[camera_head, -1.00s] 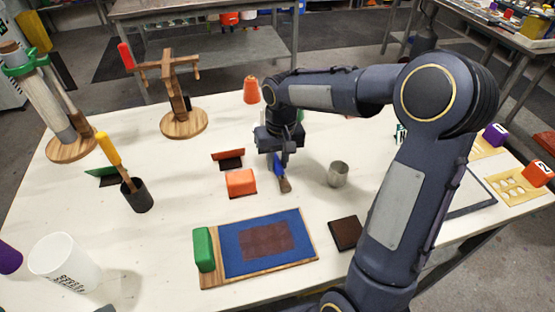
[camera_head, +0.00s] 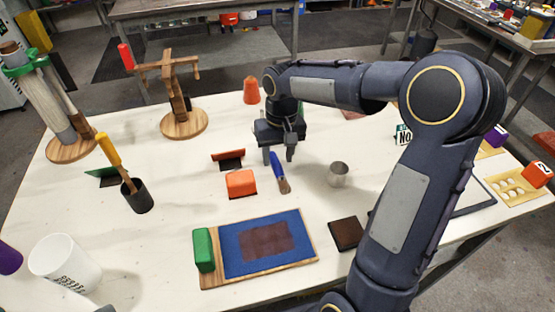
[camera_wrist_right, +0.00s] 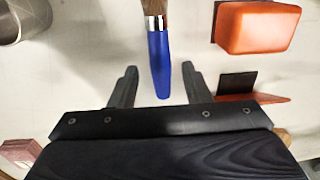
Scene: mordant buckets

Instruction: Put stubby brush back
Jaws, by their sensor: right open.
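A short brush (camera_head: 279,171) with a blue handle and brown bristles lies on the white table, bristles toward the front. My right gripper (camera_head: 278,157) is open and empty just behind the handle end. In the right wrist view the brush (camera_wrist_right: 158,55) lies between and beyond the two open fingers (camera_wrist_right: 158,72), not touching them as far as I can see. A dark cup (camera_head: 137,198) at the left holds a yellow-handled brush (camera_head: 109,150). My left gripper is not in view.
An orange block (camera_head: 241,183) sits left of the brush and a metal cup (camera_head: 338,174) right of it. A blue mat on a board (camera_head: 285,222) with a green block (camera_head: 203,249) lies in front. A wooden stand (camera_head: 183,123) and a white bucket (camera_head: 65,262) are at the left.

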